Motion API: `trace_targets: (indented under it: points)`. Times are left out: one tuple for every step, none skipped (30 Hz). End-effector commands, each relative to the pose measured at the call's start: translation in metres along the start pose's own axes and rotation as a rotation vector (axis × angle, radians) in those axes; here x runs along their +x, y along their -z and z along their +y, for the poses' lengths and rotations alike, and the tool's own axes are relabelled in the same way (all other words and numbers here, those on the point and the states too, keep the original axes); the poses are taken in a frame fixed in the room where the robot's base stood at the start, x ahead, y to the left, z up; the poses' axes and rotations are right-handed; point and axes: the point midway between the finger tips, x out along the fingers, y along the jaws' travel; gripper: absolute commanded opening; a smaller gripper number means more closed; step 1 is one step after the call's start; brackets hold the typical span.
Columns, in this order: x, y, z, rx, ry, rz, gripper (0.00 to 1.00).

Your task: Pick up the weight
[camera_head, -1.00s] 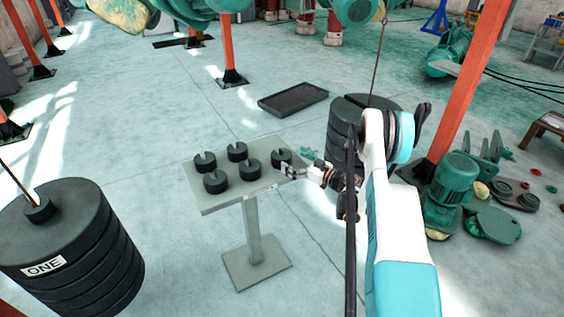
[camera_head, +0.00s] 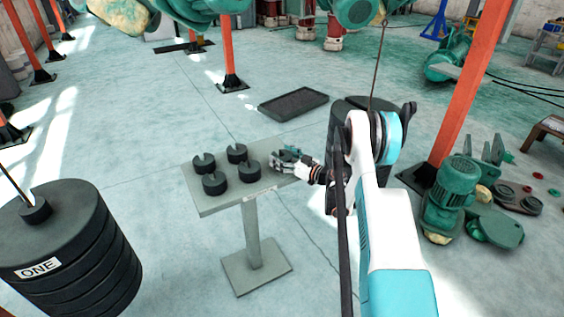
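Small black slotted weights stand on a grey pedestal table (camera_head: 225,205): one at the back left (camera_head: 203,163), one at the back middle (camera_head: 236,153), one at the front left (camera_head: 214,183) and one at the front middle (camera_head: 250,170). My gripper (camera_head: 283,161) is at the table's right end, at the spot of a further weight. That weight is mostly or wholly hidden by the gripper. The fingers are small and overlap the dark shape there, so I cannot tell whether they are open or closed on it.
A large stack of black discs marked ONE (camera_head: 68,245) stands at left. Another stack (camera_head: 345,112) stands behind my arm. A black tray (camera_head: 293,102) lies on the floor behind the table. An orange post (camera_head: 462,100) and green motor parts (camera_head: 450,190) are at right.

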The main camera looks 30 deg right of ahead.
Motion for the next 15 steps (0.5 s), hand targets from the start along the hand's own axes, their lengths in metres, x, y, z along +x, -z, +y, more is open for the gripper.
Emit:
trace_targets:
  points:
    - [0.0001,0.0,0.0,0.0,0.0,0.0,0.37]
    - [0.0001,0.0,0.0,0.0,0.0,0.0,0.31]
    - [0.0001,0.0,0.0,0.0,0.0,0.0,0.21]
    - [0.0001,0.0,0.0,0.0,0.0,0.0,0.15]
    - [0.0001,0.0,0.0,0.0,0.0,0.0,0.08]
    - [0.0004,0.0025,0.0004,0.003,0.0,0.003,0.05]
    - [0.0004,0.0025,0.0003,0.003,0.0,0.003,0.05]
    - [0.0004,0.0024,0.0003,0.002,0.0,0.003,0.05]
    - [0.0004,0.0022,0.0003,0.002,0.0,0.003,0.05]
    - [0.0004,0.0021,0.0002,0.002,0.0,0.003,0.05]
    - [0.0004,0.0021,0.0002,0.002,0.0,0.003,0.05]
    - [0.0003,0.0023,0.0001,0.002,0.0,0.003,0.05]
    - [0.0003,0.0028,0.0001,0.002,0.0,0.003,0.05]
    - [0.0003,0.0035,0.0001,0.002,0.0,0.003,0.05]
    - [0.0003,0.0052,0.0001,0.002,0.0,0.003,0.05]
